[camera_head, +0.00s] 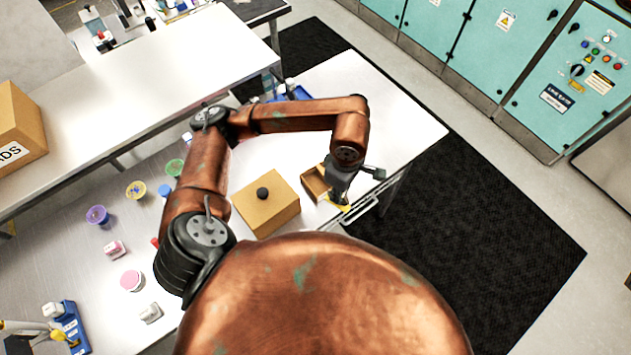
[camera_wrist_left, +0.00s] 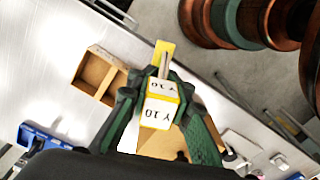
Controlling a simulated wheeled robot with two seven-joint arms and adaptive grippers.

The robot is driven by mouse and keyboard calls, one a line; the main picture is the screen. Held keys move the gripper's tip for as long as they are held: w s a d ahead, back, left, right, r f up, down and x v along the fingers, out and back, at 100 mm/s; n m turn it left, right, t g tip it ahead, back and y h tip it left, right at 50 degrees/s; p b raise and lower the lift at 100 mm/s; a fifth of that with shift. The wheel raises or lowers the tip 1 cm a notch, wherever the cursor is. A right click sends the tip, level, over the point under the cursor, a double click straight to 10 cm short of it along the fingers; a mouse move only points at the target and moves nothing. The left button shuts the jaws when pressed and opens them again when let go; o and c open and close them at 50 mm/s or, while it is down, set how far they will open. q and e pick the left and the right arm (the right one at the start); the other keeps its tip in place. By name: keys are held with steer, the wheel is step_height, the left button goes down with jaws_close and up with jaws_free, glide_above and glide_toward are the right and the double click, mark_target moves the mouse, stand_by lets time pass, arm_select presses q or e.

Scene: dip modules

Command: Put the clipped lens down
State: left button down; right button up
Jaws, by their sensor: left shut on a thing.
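My left gripper (camera_head: 342,198) hangs at the right edge of the work table, beside a small open wooden tray (camera_head: 313,186). In the left wrist view its dark green fingers (camera_wrist_left: 160,98) are shut on a yellow and white block marked "Y 10" (camera_wrist_left: 158,115), which I take for the clipped lens. A yellow tab (camera_wrist_left: 163,50) and a metal prong show just beyond the block. In the head view only a bit of yellow (camera_head: 346,208) shows under the gripper. The tray's compartments look empty in the left wrist view (camera_wrist_left: 95,72).
A wooden box with a black knob (camera_head: 262,215) stands left of the tray. Several coloured tubs, such as a purple one (camera_head: 97,215), and a blue rack (camera_head: 72,325) are on the table's left part. The white table top beyond the tray (camera_head: 400,125) is clear.

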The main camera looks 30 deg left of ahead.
arm_select(q)
steer(key=w+a+f+p, duration=0.2)
steer(key=a+f, duration=0.2)
steer(key=w+a+f+p, duration=0.2)
steer(key=w+a+f, duration=0.1)
steer(key=f, duration=0.1)
steer(key=w+a+f+p, duration=0.2)
steer(key=a+f, duration=0.2)
steer(key=shift+w+a+f, duration=0.25)
steer(key=shift+a, duration=0.1)
steer(key=shift+f, duration=0.2)
steer(key=shift+f, duration=0.1)
steer(key=shift+f+b, duration=0.15)
steer(key=shift+b, duration=0.15)
steer(key=c, duration=1.7)
jaws_free()
steer(key=shift+c, duration=0.2)
